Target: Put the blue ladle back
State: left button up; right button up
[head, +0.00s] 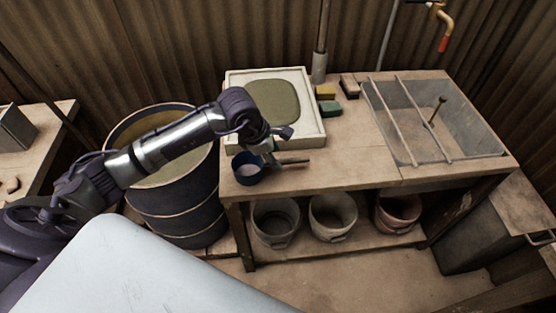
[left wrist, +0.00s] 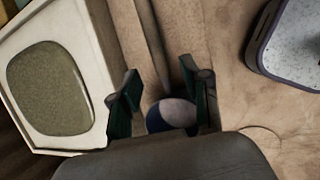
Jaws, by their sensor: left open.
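Whether a finger touches the ladle, I cannot tell. My right gripper is in neither view.
The bench top (head: 350,165) bears a pale square tray (head: 316,130) of green slurry, small blocks (head: 329,108) and a sunken metal basin (head: 480,145). A large dark barrel (head: 190,215) stands at left. Buckets (head: 333,216) fill the lower shelf. The bench's front middle is clear.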

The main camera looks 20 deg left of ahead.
pick_arm(q)
jog(key=v, duration=0.8)
jog(key=shift+b, duration=0.35)
